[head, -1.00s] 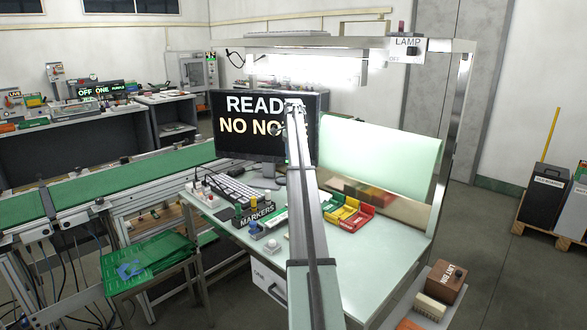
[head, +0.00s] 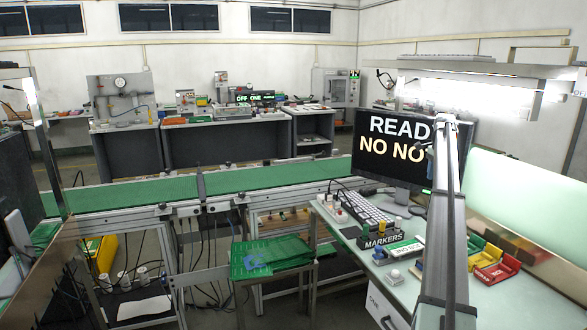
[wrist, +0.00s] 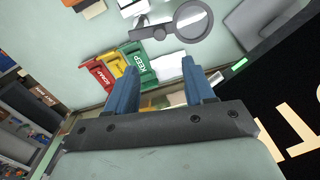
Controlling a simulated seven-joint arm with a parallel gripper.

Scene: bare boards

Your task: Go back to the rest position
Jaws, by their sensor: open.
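My gripper (wrist: 163,82) shows in the wrist view with its two blue fingers apart and nothing between them. It is raised above the workbench (head: 405,275), in front of the monitor (head: 380,150). In the head view my arm stretches forward on the right, and its far end overlaps the monitor's right part. The wrist view looks down on a red, a yellow and a green bin (wrist: 137,63), the green one marked KEEP. A magnifier (wrist: 182,25) lies beyond them.
A keyboard (head: 366,208) and a MARKERS holder (head: 381,236) stand on the bench left of my arm. A lamp shelf (head: 480,68) hangs above the bench. A green conveyor (head: 260,178) crosses the middle, with a green-topped stand (head: 275,258) before it.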

